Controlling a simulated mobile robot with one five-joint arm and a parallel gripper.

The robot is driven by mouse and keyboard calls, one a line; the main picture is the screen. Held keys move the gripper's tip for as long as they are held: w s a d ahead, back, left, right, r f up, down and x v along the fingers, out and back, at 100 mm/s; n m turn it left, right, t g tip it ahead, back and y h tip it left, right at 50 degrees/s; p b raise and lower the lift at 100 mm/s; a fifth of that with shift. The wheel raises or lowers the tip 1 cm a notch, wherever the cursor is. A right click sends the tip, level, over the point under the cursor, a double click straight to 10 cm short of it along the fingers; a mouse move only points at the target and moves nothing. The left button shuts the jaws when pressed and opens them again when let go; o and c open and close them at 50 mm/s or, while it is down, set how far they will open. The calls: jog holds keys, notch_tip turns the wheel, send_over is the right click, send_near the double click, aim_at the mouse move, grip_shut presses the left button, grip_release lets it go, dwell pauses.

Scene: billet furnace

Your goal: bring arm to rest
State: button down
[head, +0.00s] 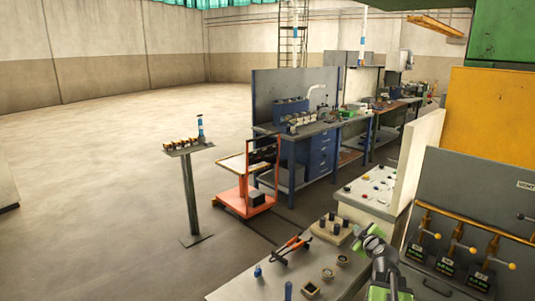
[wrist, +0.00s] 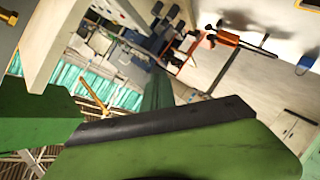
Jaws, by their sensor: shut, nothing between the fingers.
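My gripper (head: 362,236) shows at the lower right of the head view, raised over the grey bench top (head: 232,290). It is small there, with green and grey parts, and stands near the white button panel. In the wrist view my gripper (wrist: 158,118) fills the lower part as large green fingers with a dark strip. It is shut and nothing shows between the fingers. The wrist view is strongly tilted and looks out over the hall.
On the bench lie an orange-handled tool (head: 291,247), small round fittings and a block with pegs (head: 331,227). A white button panel (head: 371,190) and grey lever panel (head: 470,220) stand close right. An orange cart (head: 240,202) stands beyond.

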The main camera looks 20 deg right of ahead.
jog(key=w+a+f+n+g+y, duration=0.1)
jog(key=w+a+f+n+y, duration=0.15)
jog(key=a, duration=0.95)
jog(key=w+a+f+n+g+y, duration=0.1)
jog(key=w+a+f+y, duration=0.15)
jog(key=a, duration=0.85)
jog(key=s+a+f+g+y, duration=0.1)
jog(key=s+a+f+g, duration=0.15)
jog(key=a, duration=0.65)
jog(key=s+a+f+g+y, duration=0.1)
jog(key=a+f+g, duration=0.15)
jog(key=a, duration=0.55)
jog(key=s+a+f+m+g, duration=0.2)
jog(key=s+a+f+g, duration=0.15)
jog(key=s, duration=0.25)
jog(key=s+d+f+m+g+h, duration=0.2)
jog(key=s+d+m+g, duration=0.1)
jog(key=s+m, duration=0.5)
jog(key=shift+s+d+f+h, duration=0.15)
jog(key=shift+d+f+h, duration=0.25)
jog(key=shift+d, duration=0.35)
jog(key=shift+d+r, duration=0.1)
